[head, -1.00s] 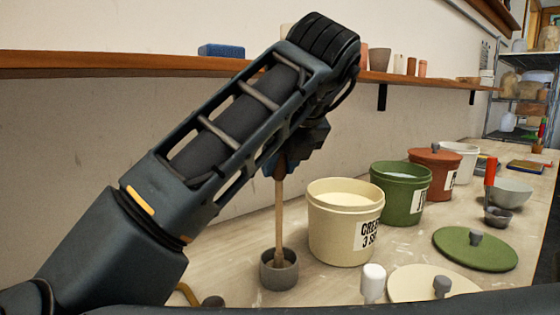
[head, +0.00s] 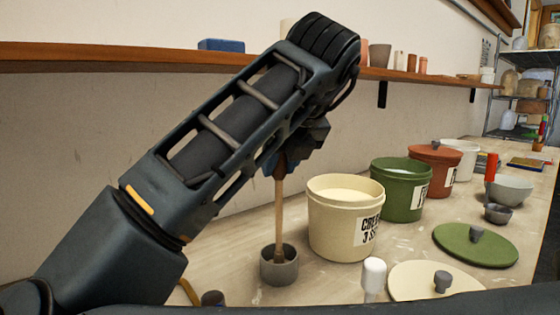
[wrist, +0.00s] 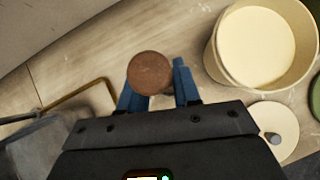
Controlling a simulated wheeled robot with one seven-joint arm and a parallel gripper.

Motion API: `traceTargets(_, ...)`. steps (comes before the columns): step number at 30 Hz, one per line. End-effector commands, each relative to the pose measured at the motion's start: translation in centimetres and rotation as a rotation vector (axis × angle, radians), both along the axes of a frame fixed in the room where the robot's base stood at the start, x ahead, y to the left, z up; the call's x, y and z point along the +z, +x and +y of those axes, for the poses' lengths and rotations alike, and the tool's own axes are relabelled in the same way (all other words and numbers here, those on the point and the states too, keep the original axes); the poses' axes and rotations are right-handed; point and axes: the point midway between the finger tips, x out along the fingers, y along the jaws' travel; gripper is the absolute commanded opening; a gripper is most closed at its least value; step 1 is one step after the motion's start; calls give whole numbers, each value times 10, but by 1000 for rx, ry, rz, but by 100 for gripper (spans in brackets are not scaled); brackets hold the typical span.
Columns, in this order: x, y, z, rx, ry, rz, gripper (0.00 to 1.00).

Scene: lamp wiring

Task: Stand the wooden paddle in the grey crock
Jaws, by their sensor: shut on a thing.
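The wooden paddle (head: 279,205) stands nearly upright, with its lower end inside the mouth of the small grey crock (head: 279,272). Whether it touches the crock's floor is hidden by the crock wall. My gripper (head: 281,168) is shut on the paddle's upper part, above the crock; my arm partly covers the gripper in the head view. In the wrist view, the paddle's round brown top end (wrist: 149,72) shows between and just beyond the blue fingers of my gripper (wrist: 158,88). The crock is not clearly visible in that view.
A cream bucket (head: 345,232) stands close to the right of the crock, with green (head: 402,200) and red-brown buckets behind it. A cream lid (head: 420,285) and a green lid (head: 475,246) lie at the front right. A wooden shelf (head: 120,63) runs along the wall.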

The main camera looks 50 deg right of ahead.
Motion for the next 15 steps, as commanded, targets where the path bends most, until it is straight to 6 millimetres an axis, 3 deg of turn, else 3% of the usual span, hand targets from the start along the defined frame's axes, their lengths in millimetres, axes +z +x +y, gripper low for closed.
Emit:
traceTargets(4, -3, 0, 0, 0, -1, -1, 0)
traceTargets(5, -3, 0, 0, 0, -1, -1, 34)
traceTargets(13, -2, 0, 0, 0, 0, 0, 60)
traceTargets(15, -2, 0, 0, 0, 0, 0, 62)
